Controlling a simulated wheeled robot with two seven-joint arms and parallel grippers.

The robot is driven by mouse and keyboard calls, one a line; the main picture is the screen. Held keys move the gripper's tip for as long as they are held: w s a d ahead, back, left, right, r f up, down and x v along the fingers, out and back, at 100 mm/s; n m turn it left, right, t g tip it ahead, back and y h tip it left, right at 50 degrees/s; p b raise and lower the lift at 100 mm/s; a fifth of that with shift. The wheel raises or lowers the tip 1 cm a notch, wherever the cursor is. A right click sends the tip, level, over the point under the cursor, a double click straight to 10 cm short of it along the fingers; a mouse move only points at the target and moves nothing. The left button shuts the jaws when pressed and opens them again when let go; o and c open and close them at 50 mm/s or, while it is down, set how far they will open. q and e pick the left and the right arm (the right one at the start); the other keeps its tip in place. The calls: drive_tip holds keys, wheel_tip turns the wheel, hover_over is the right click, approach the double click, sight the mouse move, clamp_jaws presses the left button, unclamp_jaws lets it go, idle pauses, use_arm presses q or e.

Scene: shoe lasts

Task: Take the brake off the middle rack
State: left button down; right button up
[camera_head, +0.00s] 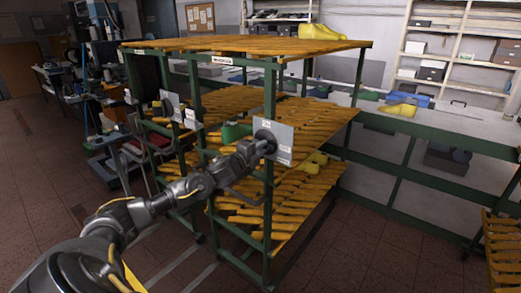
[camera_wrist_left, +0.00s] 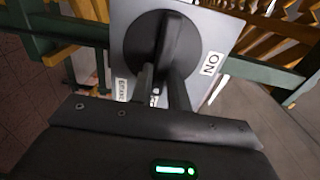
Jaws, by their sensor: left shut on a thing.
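A light grey brake plate (camera_head: 283,153) is fixed to the near green post of a rack. A round black knob (camera_head: 266,136) sits on it. In the left wrist view the knob (camera_wrist_left: 135,42) has a raised bar, upright in the picture. The plate (camera_wrist_left: 225,25) carries an "ON" label to the knob's right and a "BRAKE" label at its lower left. My left gripper (camera_wrist_left: 163,80) is shut on the knob's bar, with a finger on each side. In the head view my left gripper (camera_head: 256,149) reaches the knob from the left. My right gripper is not in view.
The green-framed rack (camera_head: 268,205) has orange slatted shelves holding yellow and green shoe lasts. Two similar plates (camera_head: 170,104) are on posts farther left. Another orange-slatted rack (camera_head: 503,250) stands at the right edge. Tiled floor (camera_head: 370,250) is clear at the lower right.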

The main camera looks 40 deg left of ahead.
use_arm(q)
drive_tip(key=shift+f, duration=0.1)
drive_tip(key=c, duration=1.3)
unclamp_jaws()
drive_tip(key=shift+c, duration=0.2)
drive_tip(key=shift+s, duration=0.15)
drive_tip(key=s+b, duration=0.3)
drive_tip(key=s, duration=0.7)
drive_tip(key=shift+s+d, duration=0.15)
drive_tip(key=shift+s, duration=0.15)
